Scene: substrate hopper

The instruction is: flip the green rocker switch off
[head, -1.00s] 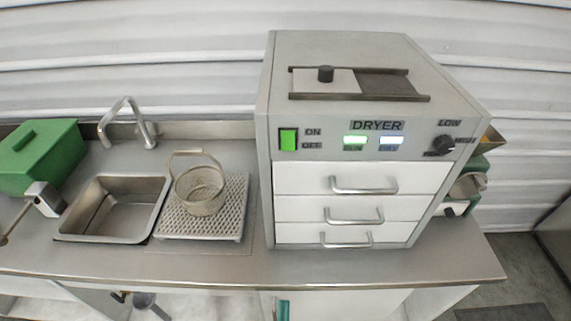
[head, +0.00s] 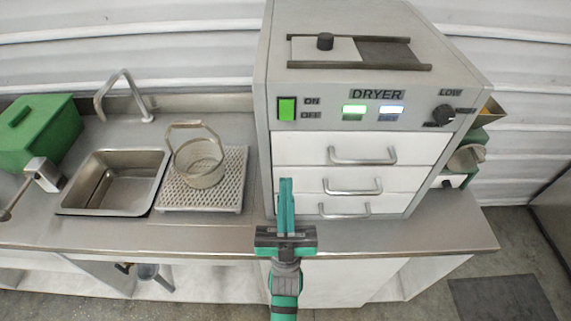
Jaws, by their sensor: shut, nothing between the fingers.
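The green rocker switch (head: 287,109) is on the upper left of the dryer's front panel, beside the ON and OFF labels. It shows bright green. The dryer (head: 375,80) is a grey box with its RUN lamp (head: 354,109) lit green and a second, bluish-white lamp (head: 391,110) lit beside it. My gripper (head: 286,182) is shut and empty, its teal fingers pointing up in the picture. It shows in front of the left edge of the drawers, below the switch and apart from it.
Drawers with bar handles (head: 362,160) fill the dryer's lower front. A dark knob (head: 444,114) sits at the panel's right.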

